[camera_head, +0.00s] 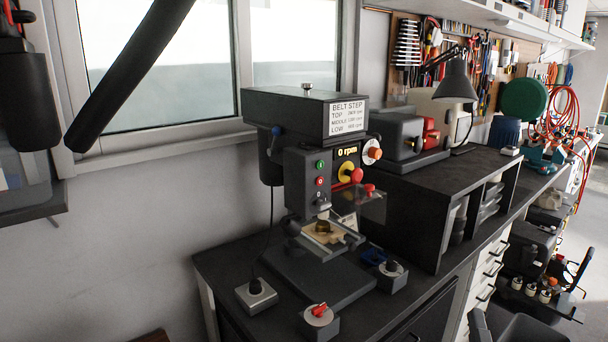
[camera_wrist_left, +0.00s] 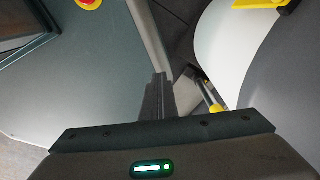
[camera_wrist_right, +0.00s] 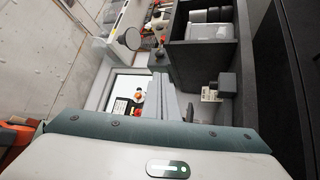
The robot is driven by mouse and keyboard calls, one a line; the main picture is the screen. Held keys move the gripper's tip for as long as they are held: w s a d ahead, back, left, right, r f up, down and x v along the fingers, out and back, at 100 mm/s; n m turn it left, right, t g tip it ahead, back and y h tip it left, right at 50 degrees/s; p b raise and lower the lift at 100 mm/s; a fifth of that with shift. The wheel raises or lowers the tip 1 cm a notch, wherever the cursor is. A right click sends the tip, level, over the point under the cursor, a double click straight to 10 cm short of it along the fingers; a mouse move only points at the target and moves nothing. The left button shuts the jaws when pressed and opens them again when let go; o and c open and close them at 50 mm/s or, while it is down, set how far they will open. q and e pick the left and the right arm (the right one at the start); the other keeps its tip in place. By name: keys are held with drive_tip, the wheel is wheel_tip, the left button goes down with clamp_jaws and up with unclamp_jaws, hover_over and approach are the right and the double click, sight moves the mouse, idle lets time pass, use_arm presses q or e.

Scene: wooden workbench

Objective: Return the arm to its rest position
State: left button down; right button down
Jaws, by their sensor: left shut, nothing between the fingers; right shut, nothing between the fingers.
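My right gripper (camera_head: 480,323) shows only in part, dark, at the bottom right edge of the head view, beside the bench front. In the right wrist view its fingers (camera_wrist_right: 172,98) are together with nothing between them. My left gripper is not clearly seen in the head view. In the left wrist view its dark fingers (camera_wrist_left: 158,95) are together and empty, above dark floor and smooth grey surfaces. Both grippers are clear of the bench objects.
A drill press (camera_head: 320,180) reading 0 rpm stands on the dark workbench (camera_head: 215,265). White drawers (camera_head: 488,275) line the bench front.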

drive_tip(key=s+d+f+m+g, duration=0.1)
drive_tip(key=s+f+m+g, duration=0.35)
drive_tip(key=f, duration=0.45)
drive_tip(key=s+f+m+g, duration=0.4)
drive_tip(key=f+g, duration=0.1)
drive_tip(key=f, duration=0.5)
drive_tip(key=s+a+f+m+g+y, duration=0.1)
drive_tip(key=s+a+f+g+y, duration=0.1)
drive_tip(key=s+a+f+g, duration=0.45)
drive_tip(key=s+a+f+m+g+y, duration=0.2)
drive_tip(key=s+a+f, duration=0.35)
drive_tip(key=s, duration=0.85)
wheel_tip(320, 180, down, 31)
drive_tip(key=s+d+g, duration=0.1)
drive_tip(key=s+d+f+g+b, duration=0.1)
drive_tip(key=s+d+f, duration=0.2)
drive_tip(key=s+f, duration=1.4)
drive_tip(key=shift+s+d+n+g, duration=0.15)
drive_tip(key=shift+s+n+g, duration=0.15)
drive_tip(key=shift+s+n, duration=0.2)
